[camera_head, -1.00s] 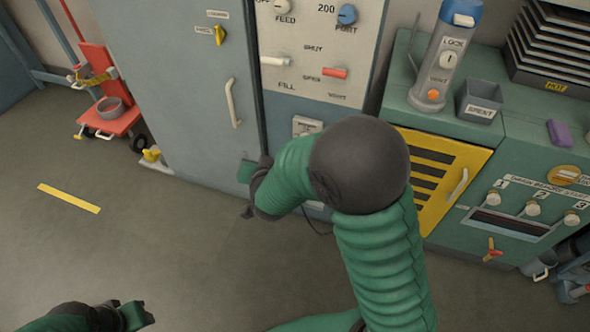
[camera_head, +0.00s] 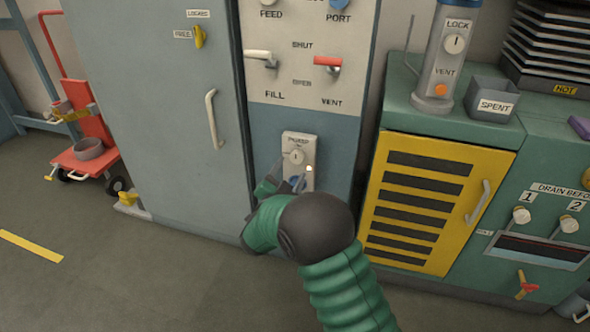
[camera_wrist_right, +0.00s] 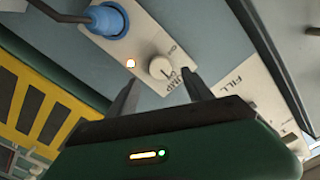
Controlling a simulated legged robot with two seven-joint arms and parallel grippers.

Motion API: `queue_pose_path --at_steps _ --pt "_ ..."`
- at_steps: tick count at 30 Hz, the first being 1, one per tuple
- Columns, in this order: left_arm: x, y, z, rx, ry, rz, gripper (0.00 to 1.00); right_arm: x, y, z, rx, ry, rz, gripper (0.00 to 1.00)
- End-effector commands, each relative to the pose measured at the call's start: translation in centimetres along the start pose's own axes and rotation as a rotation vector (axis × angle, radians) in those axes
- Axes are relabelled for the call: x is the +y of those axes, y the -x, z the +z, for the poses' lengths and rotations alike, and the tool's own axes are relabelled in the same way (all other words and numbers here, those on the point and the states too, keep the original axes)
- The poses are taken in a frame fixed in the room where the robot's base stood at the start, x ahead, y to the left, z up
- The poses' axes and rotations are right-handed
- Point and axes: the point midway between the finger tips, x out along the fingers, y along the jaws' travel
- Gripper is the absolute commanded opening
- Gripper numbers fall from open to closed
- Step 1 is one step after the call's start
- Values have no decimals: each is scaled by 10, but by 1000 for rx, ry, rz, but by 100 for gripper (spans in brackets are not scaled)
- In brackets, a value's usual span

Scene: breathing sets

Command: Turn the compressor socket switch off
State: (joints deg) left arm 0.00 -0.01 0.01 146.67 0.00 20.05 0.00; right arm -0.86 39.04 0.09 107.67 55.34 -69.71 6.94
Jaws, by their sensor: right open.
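The compressor socket is a pale upright plate (camera_head: 300,147) on the lower blue-grey part of the cabinet. It carries a round white switch knob (camera_head: 296,157); its small lettering is hard to read. In the right wrist view the knob (camera_wrist_right: 160,67) has a dark pointer line, with a lit orange-white lamp (camera_wrist_right: 130,63) and a blue plug (camera_wrist_right: 107,20) with a cable beside it. My right gripper (camera_head: 289,175) is open just in front of the plate. Its fingers (camera_wrist_right: 160,90) point at the knob, one to each side, apparently not touching it. My left gripper is not in view.
Above the socket are a white FILL lever (camera_head: 260,56) and a red VENT lever (camera_head: 328,64). A tall grey door (camera_head: 160,110) stands left, a yellow louvred door (camera_head: 425,195) right. A red trolley (camera_head: 90,140) stands far left. The floor in front is open.

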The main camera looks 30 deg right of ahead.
Motion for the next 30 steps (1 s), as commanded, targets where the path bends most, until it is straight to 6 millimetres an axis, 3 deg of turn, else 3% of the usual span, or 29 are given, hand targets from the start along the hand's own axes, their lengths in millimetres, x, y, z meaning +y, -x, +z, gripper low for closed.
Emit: queue_pose_path --at_steps 1,6,17,30 --pt "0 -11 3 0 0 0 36 4 -12 5 3 -3 2 59" --pt "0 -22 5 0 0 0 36 2 -43 3 1 -1 1 59" --pt "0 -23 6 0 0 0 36 0 -54 0 -1 1 0 59" --pt "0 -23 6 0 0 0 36 0 -54 1 -2 1 1 4"
